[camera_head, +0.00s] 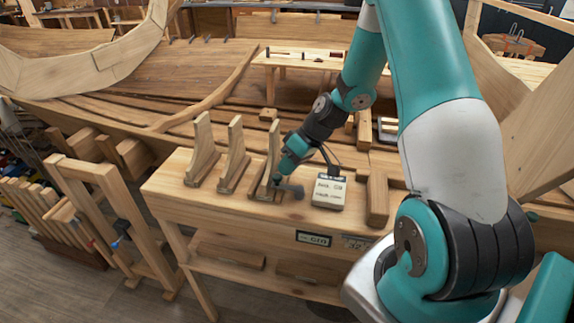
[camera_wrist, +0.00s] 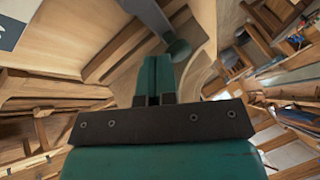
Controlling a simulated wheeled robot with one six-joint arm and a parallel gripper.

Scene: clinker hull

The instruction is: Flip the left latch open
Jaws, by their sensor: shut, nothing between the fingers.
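A grey lever with a rounded end (camera_head: 292,189) lies low on the wooden workbench, just left of a white labelled block; it looks like a latch, but I cannot tell for sure. The lever also shows in the wrist view (camera_wrist: 150,17), with its round end just beyond and to the right of my fingertips. My gripper (camera_head: 279,178) points down beside the lever, close to it; I cannot tell whether they touch. In the wrist view my gripper's teal fingers (camera_wrist: 155,70) are together and empty. No second latch is clear to me.
The white labelled block (camera_head: 328,193) stands right of my gripper. Several upright wooden brackets, one at the left (camera_head: 202,148), stand on the workbench (camera_head: 165,188). A wooden block (camera_head: 377,197) is at the right. The planked hull (camera_head: 180,85) lies behind.

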